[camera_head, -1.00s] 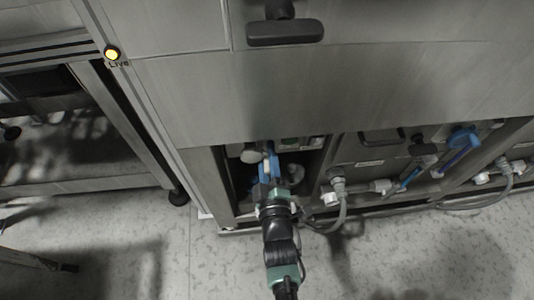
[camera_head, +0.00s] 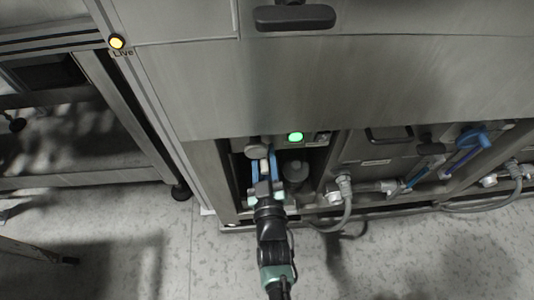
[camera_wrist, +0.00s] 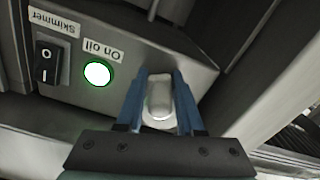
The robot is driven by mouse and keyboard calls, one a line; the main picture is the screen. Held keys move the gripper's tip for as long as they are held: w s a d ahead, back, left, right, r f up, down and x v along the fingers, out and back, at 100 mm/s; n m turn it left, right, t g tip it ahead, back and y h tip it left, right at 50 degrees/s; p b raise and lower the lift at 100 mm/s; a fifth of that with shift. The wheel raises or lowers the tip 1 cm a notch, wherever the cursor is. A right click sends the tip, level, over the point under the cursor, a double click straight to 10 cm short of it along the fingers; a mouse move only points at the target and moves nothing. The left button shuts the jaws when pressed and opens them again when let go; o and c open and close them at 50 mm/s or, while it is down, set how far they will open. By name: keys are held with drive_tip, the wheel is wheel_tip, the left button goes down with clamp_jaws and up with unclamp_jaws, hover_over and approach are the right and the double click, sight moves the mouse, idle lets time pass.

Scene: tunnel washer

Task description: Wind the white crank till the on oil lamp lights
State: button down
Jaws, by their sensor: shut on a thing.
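The white crank (camera_wrist: 159,98) is between the two blue fingers of my gripper (camera_wrist: 160,84) in the wrist view. My gripper is shut on it. In the head view my gripper (camera_head: 264,168) reaches into the open bay, and the crank (camera_head: 264,166) shows small between the blue fingers. The on oil lamp (camera_wrist: 97,73) glows green with a white centre, under the label "On oil" on a grey box. It also shows lit green in the head view (camera_head: 295,137).
A black rocker switch (camera_wrist: 47,62) marked "Skimmer" is beside the lamp. Blue-handled valves (camera_head: 473,137) and grey hoses (camera_head: 346,207) are to the right of the bay. A yellow "Live" lamp (camera_head: 117,42) is lit at upper left. Metal bay walls are close on both sides.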

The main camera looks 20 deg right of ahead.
drive_tip(key=shift+a+f+m, duration=0.1)
drive_tip(key=shift+a+m, duration=0.1)
drive_tip(key=shift+m, duration=1)
drive_tip(key=shift+w, duration=0.1)
drive_tip(key=c, duration=0.7)
unclamp_jaws()
drive_tip(key=shift+a, duration=0.1)
drive_tip(key=p+v, duration=0.3)
drive_tip(key=v, duration=1)
